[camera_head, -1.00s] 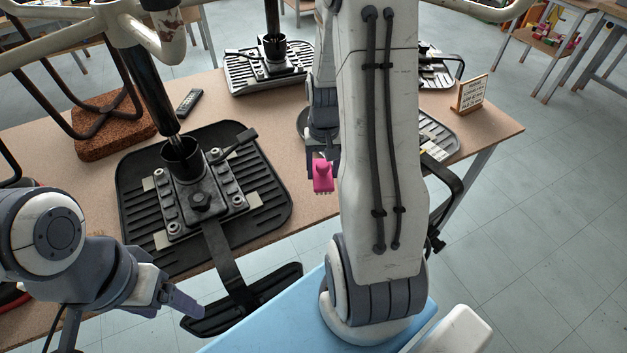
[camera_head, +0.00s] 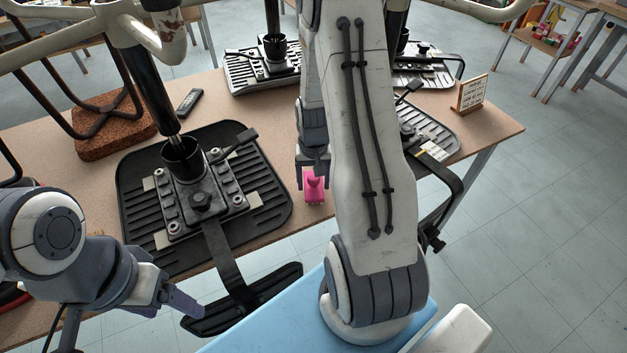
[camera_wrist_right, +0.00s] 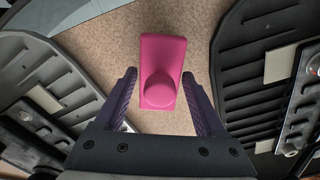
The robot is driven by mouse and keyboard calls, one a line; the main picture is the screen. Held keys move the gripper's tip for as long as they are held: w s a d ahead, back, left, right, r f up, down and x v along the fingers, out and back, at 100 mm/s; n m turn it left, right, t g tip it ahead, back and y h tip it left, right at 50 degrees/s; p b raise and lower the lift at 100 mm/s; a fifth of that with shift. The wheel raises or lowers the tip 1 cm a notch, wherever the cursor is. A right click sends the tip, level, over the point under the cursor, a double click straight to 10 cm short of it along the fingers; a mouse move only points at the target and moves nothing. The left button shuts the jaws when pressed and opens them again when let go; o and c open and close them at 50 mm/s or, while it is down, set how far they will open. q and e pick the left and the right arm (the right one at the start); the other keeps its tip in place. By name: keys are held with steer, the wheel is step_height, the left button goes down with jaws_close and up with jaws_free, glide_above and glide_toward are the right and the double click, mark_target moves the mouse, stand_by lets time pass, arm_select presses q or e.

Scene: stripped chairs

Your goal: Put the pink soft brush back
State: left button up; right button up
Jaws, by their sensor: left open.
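The pink soft brush (camera_head: 314,188) hangs at the end of my right arm, just right of the nearest black ribbed mat. My left gripper (camera_head: 172,303) is open and empty at the lower left, near the table's front edge.
A black ribbed mat with a clamped chair column (camera_head: 270,200) fills the near table. More such bases stand at the back (camera_head: 240,78) and right (camera_head: 440,130). A brown cork block (camera_head: 118,143), a dark remote (camera_head: 189,102) and a small sign (camera_head: 469,94) are on the table.

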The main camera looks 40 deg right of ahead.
steer(key=shift+o, duration=0.6)
steer(key=shift+r, duration=0.1)
steer(key=shift+r, duration=0.25)
step_height(320, 180, up, 12)
steer(key=s+a+r+n, duration=0.1)
steer(key=a+r+n, duration=0.15)
steer(key=a, duration=0.55)
steer(key=s+a+r+n, duration=0.1)
steer(key=a+r+n, duration=0.15)
steer(key=a, duration=0.55)
steer(key=s+a+r+n+y, duration=0.1)
steer(key=s+a+n, duration=0.8)
steer(key=s+a, duration=0.3)
steer(key=s, duration=0.3)
steer(key=shift+s+a+r, duration=0.35)
